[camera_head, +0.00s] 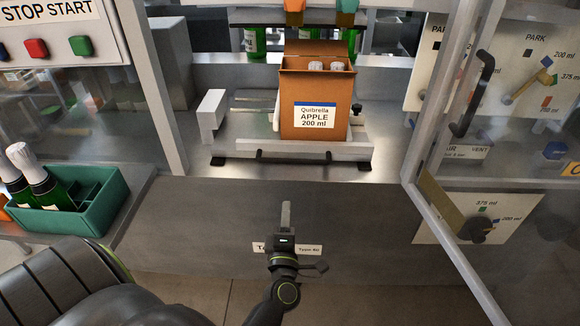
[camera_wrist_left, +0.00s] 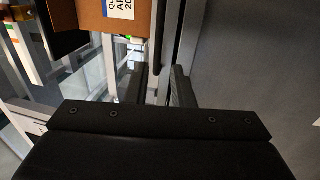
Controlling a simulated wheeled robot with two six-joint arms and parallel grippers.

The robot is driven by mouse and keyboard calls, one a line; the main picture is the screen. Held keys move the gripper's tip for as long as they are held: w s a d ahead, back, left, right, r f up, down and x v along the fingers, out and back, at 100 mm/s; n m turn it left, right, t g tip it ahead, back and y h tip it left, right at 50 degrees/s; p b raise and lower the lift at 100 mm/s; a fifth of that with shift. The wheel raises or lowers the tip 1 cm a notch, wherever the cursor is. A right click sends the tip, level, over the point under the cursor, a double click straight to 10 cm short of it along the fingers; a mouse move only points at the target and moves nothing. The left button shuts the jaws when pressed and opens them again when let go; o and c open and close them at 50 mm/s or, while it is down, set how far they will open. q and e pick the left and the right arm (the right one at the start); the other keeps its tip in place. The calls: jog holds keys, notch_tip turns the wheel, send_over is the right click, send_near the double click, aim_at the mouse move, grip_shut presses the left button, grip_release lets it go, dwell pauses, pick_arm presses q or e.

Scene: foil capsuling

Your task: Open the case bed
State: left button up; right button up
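The case bed (camera_head: 318,148) is a light metal platform with a long dark handle (camera_head: 309,157) along its front edge. A brown cardboard case (camera_head: 300,132) labelled "Quibrella APPLE 200 ml" stands upright on it, flaps open, with white-topped bottles inside. My left gripper (camera_head: 286,208) is in front of and below the bed, apart from the handle. In the left wrist view its two fingers (camera_wrist_left: 160,87) stand apart with nothing gripped between them. Part of the brown case (camera_wrist_left: 112,15) shows at the top there. My right gripper is not in view.
A green crate (camera_head: 92,208) with foil-topped bottles stands at the left. An open clear door (camera_head: 440,120) with a dark handle is at the right. Green bottles (camera_head: 255,42) stand behind the case. The grey front panel (camera_head: 200,225) below the bed is flat.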

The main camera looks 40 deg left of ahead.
pick_arm(q)
jog(key=p, duration=0.2)
send_near(289, 161)
jog(key=x, duration=0.9)
jog(key=shift+w+f, duration=0.1)
jog(key=shift+f, duration=0.15)
jog(key=shift+x, duration=0.8)
jog(key=shift+c, duration=0.2)
grip_shut()
